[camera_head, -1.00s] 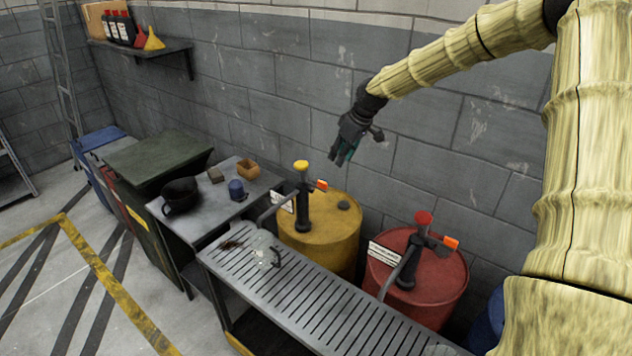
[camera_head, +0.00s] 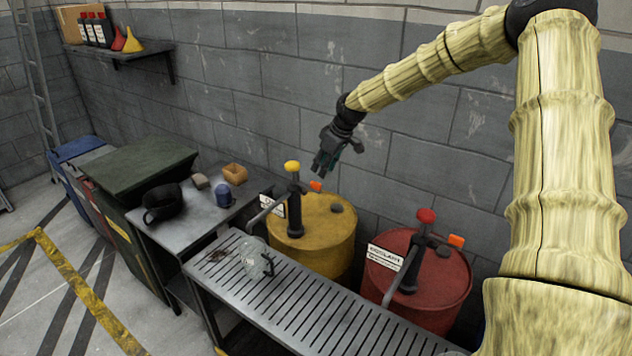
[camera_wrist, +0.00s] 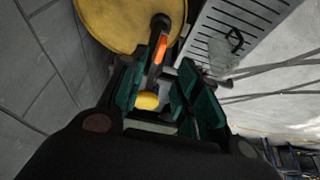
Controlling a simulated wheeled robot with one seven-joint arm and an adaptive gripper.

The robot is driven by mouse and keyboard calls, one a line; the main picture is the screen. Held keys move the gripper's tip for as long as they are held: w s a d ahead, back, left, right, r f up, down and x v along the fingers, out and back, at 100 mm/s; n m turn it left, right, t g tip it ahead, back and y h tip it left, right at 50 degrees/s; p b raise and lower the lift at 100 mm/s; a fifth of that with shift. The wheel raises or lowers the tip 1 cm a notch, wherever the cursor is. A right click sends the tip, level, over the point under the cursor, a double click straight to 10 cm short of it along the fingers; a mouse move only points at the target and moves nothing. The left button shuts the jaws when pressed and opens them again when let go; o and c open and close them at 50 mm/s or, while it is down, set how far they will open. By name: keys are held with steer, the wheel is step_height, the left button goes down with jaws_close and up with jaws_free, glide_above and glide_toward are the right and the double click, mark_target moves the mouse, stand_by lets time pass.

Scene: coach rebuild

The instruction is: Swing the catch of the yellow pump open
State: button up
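The yellow pump (camera_head: 294,205) stands upright on the yellow drum (camera_head: 330,241), with a yellow knob on top. Its orange catch (camera_head: 315,186) sticks out to the right near the top. In the wrist view the orange catch (camera_wrist: 160,50) and the yellow knob (camera_wrist: 147,101) show between and just beyond my fingers. My gripper (camera_head: 318,170) hangs above and slightly right of the catch, pointing down. In the wrist view my gripper (camera_wrist: 155,95) has its green-padded fingers spread apart with a gap between them. I see no contact with the catch.
A red drum (camera_head: 452,290) with a red-knobbed pump (camera_head: 411,262) stands to the right. A slatted metal bench (camera_head: 330,318) runs in front, with a clear jug (camera_head: 256,258) on it. The block wall is close behind the drums. A side table (camera_head: 190,232) holds a mug and a black pot.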

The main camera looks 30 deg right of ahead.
mark_target(316, 182)
steer(key=x, duration=0.2)
steer(key=shift+d+f+p, duration=0.1)
steer(key=shift+f+p, duration=0.2)
steer(key=shift+p, duration=0.05)
steer(key=shift+p+x, duration=0.7)
steer(key=shift+x, duration=2.05)
jaws_close()
